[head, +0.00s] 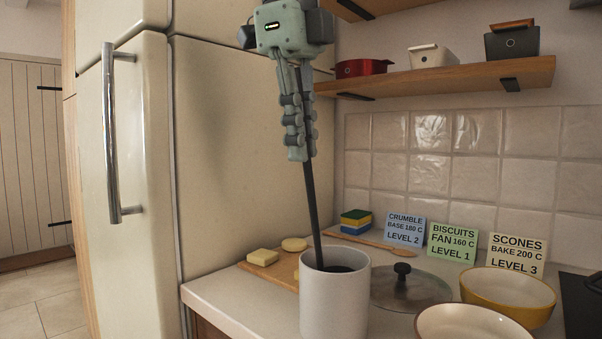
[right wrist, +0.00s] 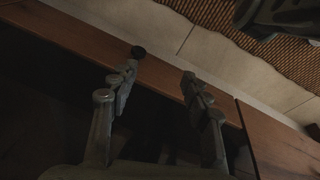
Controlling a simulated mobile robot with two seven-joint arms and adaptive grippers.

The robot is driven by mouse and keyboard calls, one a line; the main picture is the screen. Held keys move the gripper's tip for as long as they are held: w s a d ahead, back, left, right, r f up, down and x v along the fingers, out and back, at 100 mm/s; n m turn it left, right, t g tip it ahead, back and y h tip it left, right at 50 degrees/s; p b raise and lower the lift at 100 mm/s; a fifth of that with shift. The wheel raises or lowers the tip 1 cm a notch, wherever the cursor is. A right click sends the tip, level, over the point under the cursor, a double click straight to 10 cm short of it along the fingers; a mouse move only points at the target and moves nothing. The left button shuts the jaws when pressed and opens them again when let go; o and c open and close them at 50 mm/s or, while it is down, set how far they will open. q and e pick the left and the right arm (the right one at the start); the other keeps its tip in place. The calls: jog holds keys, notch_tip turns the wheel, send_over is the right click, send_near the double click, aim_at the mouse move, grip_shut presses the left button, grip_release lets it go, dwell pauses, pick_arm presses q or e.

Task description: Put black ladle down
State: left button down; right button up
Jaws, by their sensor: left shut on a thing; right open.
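The black ladle (head: 312,205) hangs nearly upright, tilted slightly, with its lower end inside a white utensil crock (head: 334,308) on the counter. Its bowl is hidden in the crock, and I cannot tell whether it touches the bottom. My left gripper (head: 298,155) comes down from the top and is shut on the upper part of the ladle's handle, well above the crock's rim. My right gripper (right wrist: 160,85) is open and empty in the right wrist view, in front of brown wooden cabinet fronts.
A glass lid (head: 412,291), a yellow bowl (head: 507,292) and a cream bowl (head: 470,325) stand right of the crock. A wooden board (head: 283,270) with yellow pieces lies behind it. A tall fridge (head: 225,150) is at the left; a shelf (head: 450,77) with pots is above right.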

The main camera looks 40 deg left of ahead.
pick_arm(q)
notch_tip(320, 180, down, 4)
jog(key=shift+f, duration=0.1)
jog(key=c, duration=1.6)
grip_release()
jog(key=shift+f, duration=0.15)
